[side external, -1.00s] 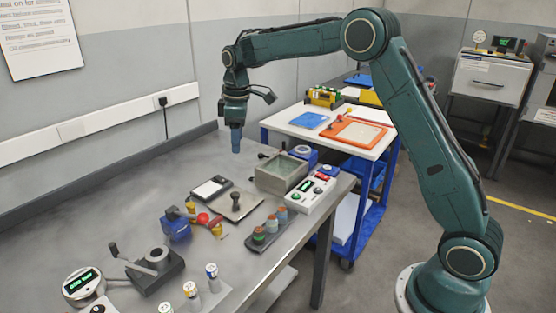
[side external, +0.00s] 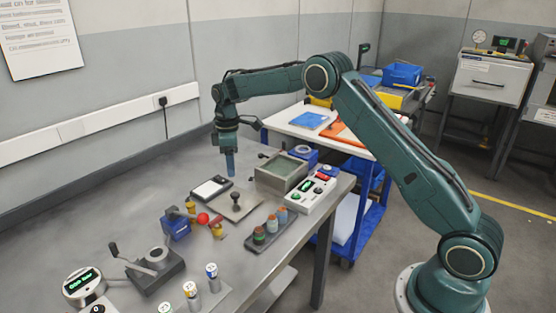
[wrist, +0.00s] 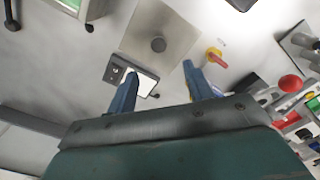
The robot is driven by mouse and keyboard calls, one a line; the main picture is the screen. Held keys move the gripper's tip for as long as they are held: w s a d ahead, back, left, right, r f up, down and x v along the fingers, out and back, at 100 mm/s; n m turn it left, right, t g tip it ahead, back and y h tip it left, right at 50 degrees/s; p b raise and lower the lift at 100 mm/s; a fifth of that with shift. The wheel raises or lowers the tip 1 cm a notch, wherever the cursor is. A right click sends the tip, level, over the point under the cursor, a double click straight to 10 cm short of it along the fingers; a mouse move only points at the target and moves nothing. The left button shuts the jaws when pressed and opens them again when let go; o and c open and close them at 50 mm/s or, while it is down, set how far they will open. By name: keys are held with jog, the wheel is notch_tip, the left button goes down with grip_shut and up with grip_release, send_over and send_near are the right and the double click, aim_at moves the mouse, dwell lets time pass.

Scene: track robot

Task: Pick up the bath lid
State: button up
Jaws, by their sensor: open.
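The bath lid (side external: 240,209) is a flat beige-grey plate with a dark upright knob (side external: 235,197). It lies on the bench beside the open bath (side external: 279,181). My gripper (side external: 230,170) points down, above and a little behind the lid in the side view. In the wrist view, the two blue fingers (wrist: 160,78) are apart with nothing between them. The lid (wrist: 178,35) and its round knob (wrist: 158,45) lie beyond the fingertips there. No contact with the lid shows.
A small scale with a pale top (side external: 211,188) sits right behind the lid. A white control box (side external: 311,195) stands beside the bath. A dark rack with several capped bottles (side external: 268,230) and a blue clamp-like device (side external: 176,224) are nearby. The bench's back left is clear.

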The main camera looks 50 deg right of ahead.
aim_at(235, 193)
notch_tip(235, 193, down, 7)
jog(key=shift+r, duration=0.15)
jog(key=shift+d+f, duration=0.2)
jog(key=shift+f, duration=2.4)
jog(key=c, duration=1.1)
